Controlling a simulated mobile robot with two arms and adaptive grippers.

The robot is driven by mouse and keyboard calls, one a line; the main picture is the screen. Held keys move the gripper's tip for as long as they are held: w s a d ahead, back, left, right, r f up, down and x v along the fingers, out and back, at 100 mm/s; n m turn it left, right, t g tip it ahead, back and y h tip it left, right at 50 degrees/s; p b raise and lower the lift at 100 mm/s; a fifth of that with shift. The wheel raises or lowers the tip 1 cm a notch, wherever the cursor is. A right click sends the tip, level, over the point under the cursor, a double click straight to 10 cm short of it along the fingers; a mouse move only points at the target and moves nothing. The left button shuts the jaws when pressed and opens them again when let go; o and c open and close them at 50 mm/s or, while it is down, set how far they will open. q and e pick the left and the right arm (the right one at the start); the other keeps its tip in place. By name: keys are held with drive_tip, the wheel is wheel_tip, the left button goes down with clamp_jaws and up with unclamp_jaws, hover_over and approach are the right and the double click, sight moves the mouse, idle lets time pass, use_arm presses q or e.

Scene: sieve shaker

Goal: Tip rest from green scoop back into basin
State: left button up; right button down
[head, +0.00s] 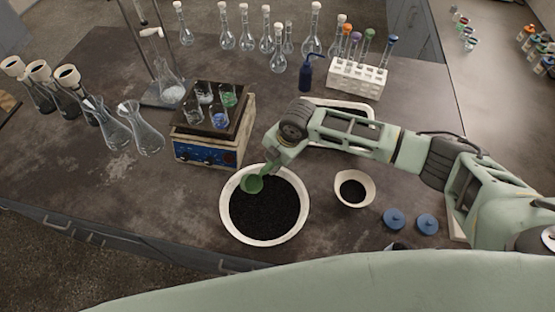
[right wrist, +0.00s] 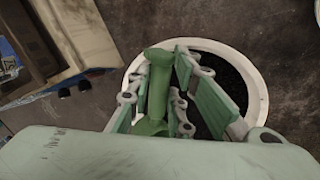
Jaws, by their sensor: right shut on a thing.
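The white basin (head: 265,242) stands near the front edge of the table and holds a broad bed of black grains (head: 268,212). My right gripper (head: 272,170) is above the basin's far rim, shut on the handle of the green scoop (head: 252,184). The scoop's bowl is over the far left part of the basin, and it looks tilted; I cannot tell how much is in it. In the right wrist view the green scoop (right wrist: 156,85) stands between the fingers, with the basin (right wrist: 259,92) behind. My left gripper is not in view.
A small white bowl (head: 342,196) with black grains stands right of the basin, near two blue lids (head: 394,219). A hotplate (head: 210,152) with small beakers is behind left. Glass flasks (head: 148,138), a blue bottle (head: 306,75) and a white tube rack (head: 357,78) stand farther back.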

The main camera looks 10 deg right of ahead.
drive_tip(key=shift+s+d, duration=0.1)
drive_tip(key=shift+w+a+r+g+h, duration=0.1)
drive_tip(key=shift+w+g+h, duration=0.05)
drive_tip(key=shift+g+h, duration=0.3)
drive_tip(key=shift+w+a+r+g+h, duration=0.1)
drive_tip(key=shift+g+h, duration=0.25)
drive_tip(key=shift+g, duration=0.2)
drive_tip(key=shift+w+a+f+g+h+b, duration=0.2)
drive_tip(key=shift+g+h+b, duration=0.35)
drive_tip(key=shift+b, duration=0.4)
drive_tip(key=shift+g, duration=0.25)
drive_tip(key=shift+s+d+r, duration=0.15)
drive_tip(key=shift+d+r, duration=0.05)
drive_tip(key=shift+r, duration=0.05)
